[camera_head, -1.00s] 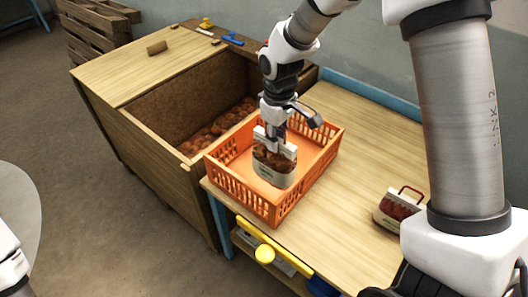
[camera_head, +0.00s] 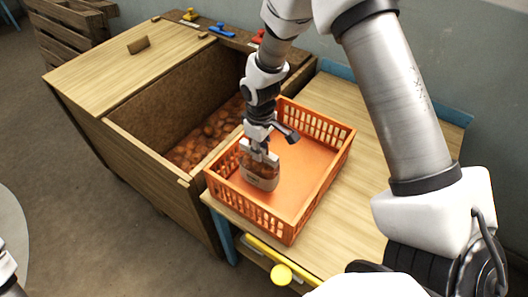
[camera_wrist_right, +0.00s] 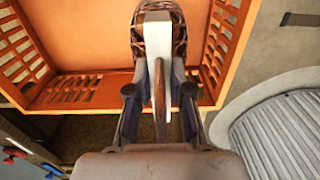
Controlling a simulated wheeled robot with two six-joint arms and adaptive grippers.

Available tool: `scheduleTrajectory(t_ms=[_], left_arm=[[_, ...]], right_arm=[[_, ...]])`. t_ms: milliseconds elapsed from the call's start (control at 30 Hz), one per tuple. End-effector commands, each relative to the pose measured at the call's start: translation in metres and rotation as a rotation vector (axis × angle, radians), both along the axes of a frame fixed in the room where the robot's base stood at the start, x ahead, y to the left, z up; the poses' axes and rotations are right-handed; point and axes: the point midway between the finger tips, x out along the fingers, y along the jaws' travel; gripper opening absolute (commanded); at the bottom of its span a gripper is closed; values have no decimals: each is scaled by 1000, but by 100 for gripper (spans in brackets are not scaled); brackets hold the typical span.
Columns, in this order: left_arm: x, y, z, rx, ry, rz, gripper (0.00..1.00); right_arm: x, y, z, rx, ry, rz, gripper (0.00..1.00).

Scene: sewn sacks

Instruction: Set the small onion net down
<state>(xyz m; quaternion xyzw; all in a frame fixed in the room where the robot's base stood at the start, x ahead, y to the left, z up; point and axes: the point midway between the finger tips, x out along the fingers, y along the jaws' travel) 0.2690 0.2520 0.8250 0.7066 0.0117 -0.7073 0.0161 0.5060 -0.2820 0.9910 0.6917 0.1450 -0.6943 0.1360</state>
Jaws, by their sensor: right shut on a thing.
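The small onion net (camera_head: 261,177), brown mesh with a pale label band, hangs upright from my right gripper (camera_head: 261,150). The gripper is shut on its top. The net is inside the orange crate (camera_head: 318,197), towards its left side. I cannot tell whether its bottom touches the crate floor. In the right wrist view the net (camera_wrist_right: 177,38) sits between the fingers (camera_wrist_right: 160,98), with the crate (camera_wrist_right: 75,93) beyond. My left gripper is out of view; only a bit of the left arm shows at the left edge.
The crate stands on a wooden table (camera_head: 372,150); its floor right of the net is bare. A wooden bin (camera_head: 145,162) with loose onions (camera_head: 212,136) adjoins on the left. My right arm covers the table's right part.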

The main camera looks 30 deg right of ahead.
Motion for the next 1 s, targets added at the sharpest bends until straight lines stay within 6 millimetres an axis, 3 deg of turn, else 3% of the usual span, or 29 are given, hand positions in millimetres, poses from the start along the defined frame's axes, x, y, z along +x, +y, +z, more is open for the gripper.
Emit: scheduleTrajectory(t_ms=[233,567,600,667,1000], left_arm=[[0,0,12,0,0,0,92],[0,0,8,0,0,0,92],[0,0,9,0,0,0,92],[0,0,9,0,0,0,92],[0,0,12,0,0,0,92]], right_arm=[[-1,0,-37,-1,2,1,0],[0,0,-43,-1,-1,1,0],[0,0,-43,0,0,1,27],[0,0,-43,0,0,1,46],[0,0,-38,0,0,1,46]])
